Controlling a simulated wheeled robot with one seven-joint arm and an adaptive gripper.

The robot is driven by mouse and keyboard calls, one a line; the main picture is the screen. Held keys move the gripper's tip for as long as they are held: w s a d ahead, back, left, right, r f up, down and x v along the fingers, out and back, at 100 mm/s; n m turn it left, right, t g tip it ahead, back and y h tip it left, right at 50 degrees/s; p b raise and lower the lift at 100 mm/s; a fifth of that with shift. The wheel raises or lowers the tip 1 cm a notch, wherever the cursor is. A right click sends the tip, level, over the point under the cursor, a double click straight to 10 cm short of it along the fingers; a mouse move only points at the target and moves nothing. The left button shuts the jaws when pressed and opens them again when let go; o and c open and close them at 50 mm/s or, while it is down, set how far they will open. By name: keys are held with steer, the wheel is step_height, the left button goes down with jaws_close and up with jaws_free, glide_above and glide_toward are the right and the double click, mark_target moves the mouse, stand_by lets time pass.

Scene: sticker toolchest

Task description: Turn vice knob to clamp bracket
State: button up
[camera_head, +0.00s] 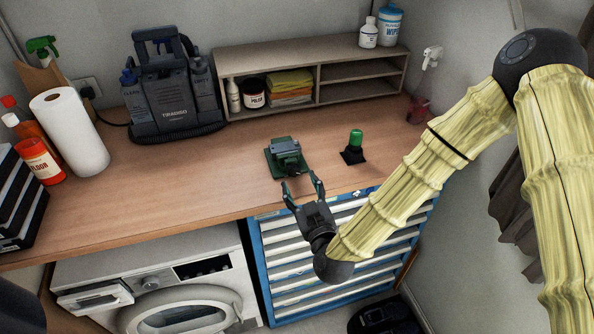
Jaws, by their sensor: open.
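A small green vice (287,158) stands on the wooden worktop, near its front edge. A grey block-like piece sits at its top; I cannot tell if this is the bracket or part of the jaws. The vice knob cannot be made out clearly; a dark part shows at the vice's front, close to my fingertips. My gripper (301,183) is open, just in front of the vice. Its two fingers point toward the vice, one on each side of its front, with nothing seen held between them. I cannot tell whether the fingers touch the vice.
A green-capped item on a black base (354,148) stands right of the vice. A shelf (318,86), a dark cleaning machine (173,88) and a paper roll (69,131) stand farther back. A blue drawer chest (258,262) and a washing machine (120,268) are below. The worktop left of the vice is clear.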

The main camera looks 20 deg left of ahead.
mark_target(294, 172)
steer(key=shift+p+x, duration=0.8)
steer(key=shift+x, duration=1.45)
steer(key=shift+c, duration=0.5)
steer(key=c, duration=0.9)
steer(key=shift+a, duration=0.1)
steer(key=shift+c, duration=0.2)
steer(key=shift+f, duration=0.15)
